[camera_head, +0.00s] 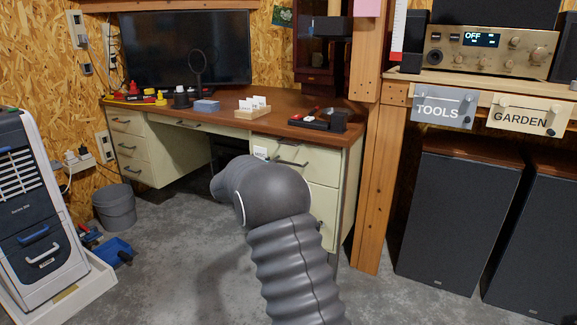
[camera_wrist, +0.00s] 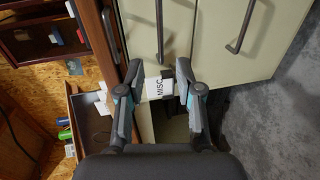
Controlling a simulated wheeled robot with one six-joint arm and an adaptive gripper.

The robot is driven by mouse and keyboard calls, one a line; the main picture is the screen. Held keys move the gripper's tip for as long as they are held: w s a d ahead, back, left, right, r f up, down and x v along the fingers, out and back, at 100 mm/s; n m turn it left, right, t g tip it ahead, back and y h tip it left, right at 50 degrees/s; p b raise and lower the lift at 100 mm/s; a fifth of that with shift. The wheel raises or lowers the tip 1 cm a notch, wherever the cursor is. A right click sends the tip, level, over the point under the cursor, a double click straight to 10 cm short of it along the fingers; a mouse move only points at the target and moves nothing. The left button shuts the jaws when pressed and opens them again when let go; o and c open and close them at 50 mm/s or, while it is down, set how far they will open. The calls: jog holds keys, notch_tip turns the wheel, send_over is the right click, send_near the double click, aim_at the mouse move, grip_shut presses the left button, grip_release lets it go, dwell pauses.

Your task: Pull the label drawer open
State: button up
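A cream drawer front (camera_head: 296,156) with a dark bar handle (camera_head: 287,162) is at the top of the desk's right pedestal and looks shut. A white card (camera_head: 259,152) sits at its left edge. In the wrist view, a card reading MISC (camera_wrist: 158,88) lies between the fingertips of my gripper (camera_wrist: 157,84). The fingers are apart, one on each side of the card; I cannot tell whether they touch it. Cream fronts with dark handles (camera_wrist: 159,30) show beyond the fingers. In the head view, my arm hides my gripper and part of the pedestal.
The brown desk top (camera_head: 222,120) carries a monitor (camera_head: 185,48), a card holder (camera_head: 252,107) and a black tray (camera_head: 317,121). A wooden post (camera_head: 376,180) stands right of the desk, beside the speakers (camera_head: 465,215). A grey bin (camera_head: 115,208) is at left.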

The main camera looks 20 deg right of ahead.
jog(key=p+x, duration=0.2)
jog(key=x, duration=1.2)
jog(key=shift+r, duration=0.1)
grip_shut()
